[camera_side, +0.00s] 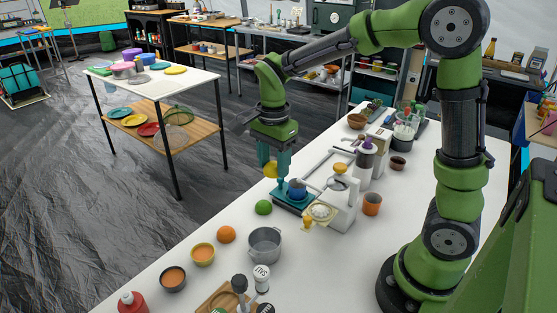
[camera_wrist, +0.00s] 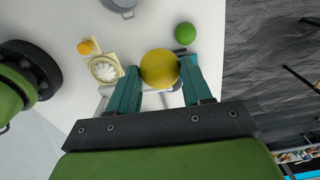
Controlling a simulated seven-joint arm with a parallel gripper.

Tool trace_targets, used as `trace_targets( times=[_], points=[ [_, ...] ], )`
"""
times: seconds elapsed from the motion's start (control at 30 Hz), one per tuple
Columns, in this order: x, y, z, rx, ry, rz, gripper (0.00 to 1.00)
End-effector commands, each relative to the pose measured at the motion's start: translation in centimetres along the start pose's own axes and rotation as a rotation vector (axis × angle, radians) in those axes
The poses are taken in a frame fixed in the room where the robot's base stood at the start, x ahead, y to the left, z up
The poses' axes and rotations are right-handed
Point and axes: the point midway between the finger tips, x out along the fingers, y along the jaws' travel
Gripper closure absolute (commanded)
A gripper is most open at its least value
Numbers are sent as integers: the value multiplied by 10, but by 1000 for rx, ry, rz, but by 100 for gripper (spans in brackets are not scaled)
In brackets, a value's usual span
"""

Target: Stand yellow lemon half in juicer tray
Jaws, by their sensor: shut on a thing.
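The yellow lemon half (camera_side: 270,169) is between the teal fingers of my gripper (camera_side: 274,172), held above the white table. In the wrist view it shows as a round yellow shape (camera_wrist: 160,68) gripped between both fingertips. Its cut face cannot be made out. The juicer has a pale ribbed cone in a cream, square-edged tray (camera_side: 319,212), to the right of and below my gripper in the side view. The cone and tray (camera_wrist: 104,68) are left of the lemon in the wrist view. A teal base with a blue dome (camera_side: 296,188) stands beside the juicer, nearer my gripper.
A green lime (camera_side: 263,207), an orange (camera_side: 226,234) and a grey pot (camera_side: 265,244) stand in front of the juicer. Small bowls (camera_side: 202,254) and shakers (camera_side: 262,277) are nearer the camera.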

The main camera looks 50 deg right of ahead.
Motion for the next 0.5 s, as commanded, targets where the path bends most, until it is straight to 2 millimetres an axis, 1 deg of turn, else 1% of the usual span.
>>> trace_targets(
  times=[0.03, 0.1, 0.2, 0.3, 0.4, 0.5],
  points=[
    [-7, 18, -8, 5, -1, -4, 68],
    [-10, 42, -18, 3, 0, -2, 68],
    [-9, 72, -26, -6, 0, -1, 68],
    [-4, 96, -31, -19, 0, 0, 68],
    [3, 108, -32, -35, 0, 1, 68],
    [9, 114, -33, -48, 1, 2, 68]
  ],
)
